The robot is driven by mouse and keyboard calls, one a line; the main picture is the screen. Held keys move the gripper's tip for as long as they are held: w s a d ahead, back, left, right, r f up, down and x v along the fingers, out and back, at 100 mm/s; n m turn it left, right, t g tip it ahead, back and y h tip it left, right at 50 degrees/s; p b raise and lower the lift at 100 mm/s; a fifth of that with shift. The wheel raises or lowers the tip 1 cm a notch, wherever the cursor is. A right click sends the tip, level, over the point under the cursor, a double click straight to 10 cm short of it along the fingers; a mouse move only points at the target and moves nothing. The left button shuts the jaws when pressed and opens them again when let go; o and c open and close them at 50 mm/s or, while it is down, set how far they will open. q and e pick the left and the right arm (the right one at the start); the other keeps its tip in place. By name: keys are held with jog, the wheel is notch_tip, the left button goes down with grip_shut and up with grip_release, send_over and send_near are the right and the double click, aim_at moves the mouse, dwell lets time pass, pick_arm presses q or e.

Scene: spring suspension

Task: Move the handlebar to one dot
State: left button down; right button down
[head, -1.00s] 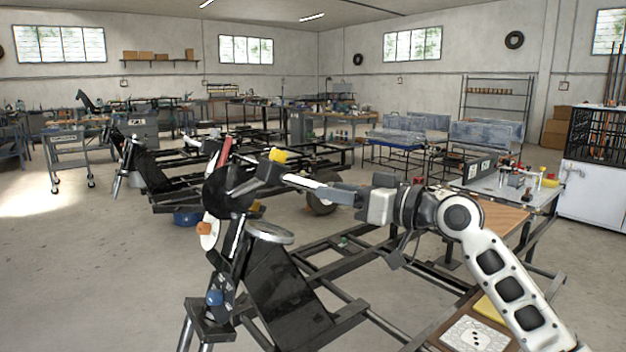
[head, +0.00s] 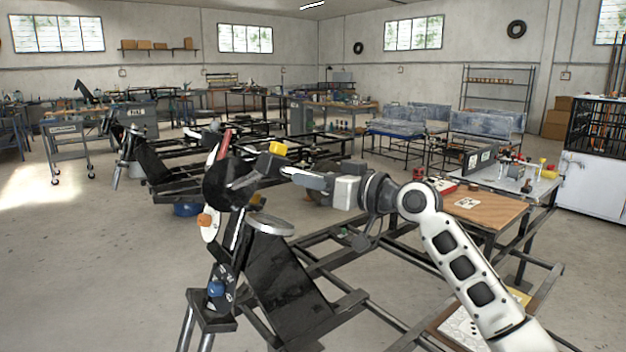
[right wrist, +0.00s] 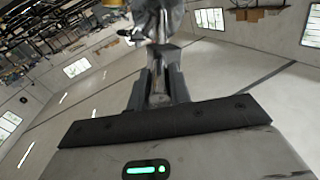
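The handlebar assembly sits on top of the dark front column (head: 228,240) in the head view. It has a red grip (head: 224,145) at its upper left and a yellow part (head: 277,148) near its right end. My right gripper (head: 292,174) reaches in from the right, and its fingers are at the handlebar's right end. In the right wrist view, the fingers (right wrist: 159,84) are close together around a pale metal bar (right wrist: 158,50), which seems to be the handlebar. My left gripper is out of view.
A dark tubular frame (head: 345,300) spreads low behind the column. A white card with dots (head: 467,202) lies on a wooden table (head: 490,212) at right. Another pale card (head: 460,325) is partly covered by my arm. Open floor (head: 90,270) lies at left.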

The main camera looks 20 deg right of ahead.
jog(key=shift+d+f+m+b, duration=0.1)
jog(key=shift+f+m+b, duration=0.35)
jog(key=shift+f, duration=0.2)
jog(key=shift+r, duration=0.15)
pick_arm(q)
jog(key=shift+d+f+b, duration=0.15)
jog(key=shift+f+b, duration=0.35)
jog(key=shift+b, duration=0.45)
pick_arm(e)
jog(key=f+m, duration=0.1)
jog(key=d+f+m+t, duration=0.1)
jog(key=shift+w+f+m, duration=0.1)
jog(key=shift+f+m, duration=0.15)
jog(key=shift+m, duration=0.1)
jog(key=c, duration=1.3)
grip_release()
jog(key=shift+a+r, duration=0.15)
jog(key=shift+r, duration=0.1)
